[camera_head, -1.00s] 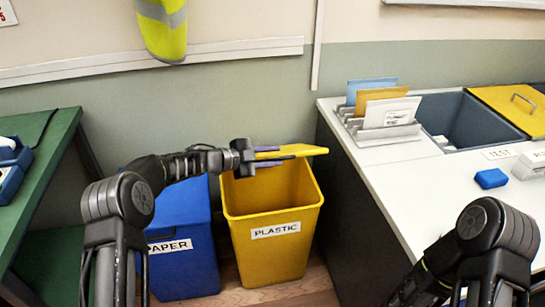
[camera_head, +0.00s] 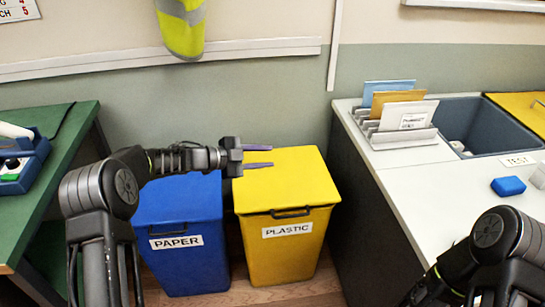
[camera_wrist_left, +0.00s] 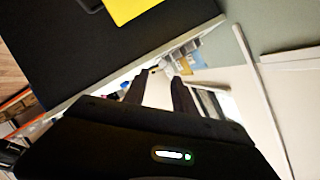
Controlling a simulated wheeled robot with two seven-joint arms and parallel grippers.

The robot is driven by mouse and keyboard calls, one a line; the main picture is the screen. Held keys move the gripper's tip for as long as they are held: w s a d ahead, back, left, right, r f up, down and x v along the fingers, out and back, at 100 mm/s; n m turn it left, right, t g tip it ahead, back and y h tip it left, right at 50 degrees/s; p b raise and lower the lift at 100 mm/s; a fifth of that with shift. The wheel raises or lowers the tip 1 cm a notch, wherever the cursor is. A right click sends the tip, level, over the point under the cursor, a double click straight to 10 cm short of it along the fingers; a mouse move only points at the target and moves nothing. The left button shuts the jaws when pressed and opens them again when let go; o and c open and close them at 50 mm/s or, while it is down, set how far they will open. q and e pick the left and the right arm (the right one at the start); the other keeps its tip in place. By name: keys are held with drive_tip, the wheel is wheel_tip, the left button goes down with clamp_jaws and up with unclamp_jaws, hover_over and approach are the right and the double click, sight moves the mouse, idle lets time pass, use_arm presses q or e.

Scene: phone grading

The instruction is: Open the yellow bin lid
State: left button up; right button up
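The yellow bin (camera_head: 290,249), labelled PLASTIC, stands on the floor in the head view. Its yellow lid (camera_head: 305,182) lies shut over the top, with a dark handle (camera_head: 291,212) at the front edge. My left gripper (camera_head: 266,156) is open and empty, its two fingers apart in front of the lid's rear left part in the picture. I cannot tell whether they touch the lid. The left wrist view shows the open fingers (camera_wrist_left: 158,92) and a yellow corner at the top, probably the lid (camera_wrist_left: 130,8). My right arm shows at lower right, but its gripper is outside the picture.
A blue bin (camera_head: 183,268) labelled PAPER stands close on the left of the yellow one. A green table (camera_head: 60,150) is at far left. A white counter (camera_head: 425,185) on the right holds a file rack (camera_head: 392,133) and a blue block (camera_head: 508,186).

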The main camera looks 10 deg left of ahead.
idle(0.4)
use_arm(q)
wheel_tip(320, 180, down, 12)
drive_tip(key=s+n+t+y+p, duration=0.1)
drive_tip(key=s+n+t+y, duration=0.3)
drive_tip(key=n, duration=0.8)
drive_tip(key=s+d+f+n+g+y+p, duration=0.1)
drive_tip(key=s+d+f+n+g+y, duration=0.25)
drive_tip(key=s+f, duration=0.55)
drive_tip(key=s+d+f+n+g+p, duration=0.1)
drive_tip(key=s+n+g, duration=0.1)
drive_tip(key=s, duration=0.8)
drive_tip(key=s+d+f+n+g+p, duration=0.1)
drive_tip(key=s+d+f+n+g, duration=0.1)
drive_tip(key=s, duration=0.8)
drive_tip(key=s+d+f+n+g+p, duration=0.1)
drive_tip(key=s+g, duration=0.3)
drive_tip(key=s, duration=0.7)
drive_tip(key=shift+d+f+n, duration=0.15)
drive_tip(key=shift+f+n, duration=0.5)
